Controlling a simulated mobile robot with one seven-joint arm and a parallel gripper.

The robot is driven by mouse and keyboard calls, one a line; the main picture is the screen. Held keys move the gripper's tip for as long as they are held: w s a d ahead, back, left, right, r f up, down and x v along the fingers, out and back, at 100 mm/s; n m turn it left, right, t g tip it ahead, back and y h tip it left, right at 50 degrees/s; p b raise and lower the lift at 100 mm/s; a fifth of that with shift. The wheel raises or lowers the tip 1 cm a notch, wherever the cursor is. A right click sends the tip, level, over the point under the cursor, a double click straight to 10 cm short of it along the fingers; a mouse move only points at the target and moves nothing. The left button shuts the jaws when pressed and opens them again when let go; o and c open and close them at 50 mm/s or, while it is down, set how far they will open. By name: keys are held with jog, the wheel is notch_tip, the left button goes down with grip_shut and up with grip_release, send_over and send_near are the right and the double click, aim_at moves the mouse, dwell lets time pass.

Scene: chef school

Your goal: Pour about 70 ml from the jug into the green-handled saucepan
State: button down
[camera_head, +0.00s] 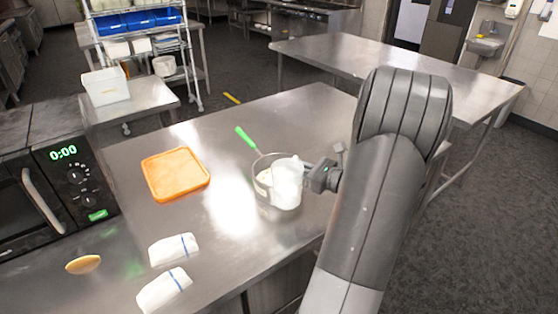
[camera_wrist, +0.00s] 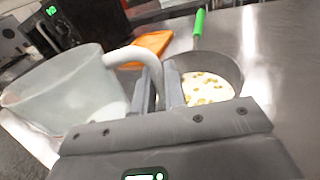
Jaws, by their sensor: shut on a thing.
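The green-handled saucepan (camera_head: 259,170) stands on the steel worktop, its green handle (camera_head: 246,138) pointing to the back left. In the wrist view the saucepan (camera_wrist: 228,62) holds a pale liquid with yellowish-green bits (camera_wrist: 208,90). The translucent white jug (camera_head: 289,180) is in front of the saucepan in the head view and hides part of it. In the wrist view the jug (camera_wrist: 55,90) is tilted, with a little whitish content low inside. My gripper (camera_head: 322,177) is shut on the jug's handle; its fingers (camera_wrist: 160,88) show in the wrist view. I see no stream of liquid.
An orange tray (camera_head: 175,174) lies left of the saucepan. A microwave (camera_head: 55,185) stands at the left. Two white folded cloths (camera_head: 173,250) and a small tan dish (camera_head: 83,264) lie in the left foreground. The worktop behind the saucepan is clear.

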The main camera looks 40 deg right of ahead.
jog(key=m+g, duration=0.2)
jog(key=f+m+g, duration=0.1)
jog(key=m+g, duration=0.1)
jog(key=g, duration=0.1)
jog(key=f+m+g, duration=0.1)
jog(key=m+g, duration=0.2)
jog(key=shift+w+d+f+y, duration=0.15)
jog(key=shift+w+d+y, duration=0.05)
jog(key=shift+w+y, duration=0.15)
dwell(0.8)
jog(key=shift+s+r+g+p, duration=0.15)
jog(key=shift+r+g+p, duration=0.2)
jog(key=shift+r+g, duration=0.2)
jog(key=shift+s+a+r+m+y, duration=0.1)
jog(key=shift+a+r+m+y, duration=0.05)
jog(key=shift+r+m+y, duration=0.15)
jog(key=shift+r, duration=0.1)
dwell(0.4)
jog(key=shift+w+f+m+g+p, duration=0.25)
jog(key=shift+f+m+g+p, duration=0.05)
jog(key=shift+g+p, duration=0.25)
dwell(0.4)
jog(key=shift+s, duration=0.15)
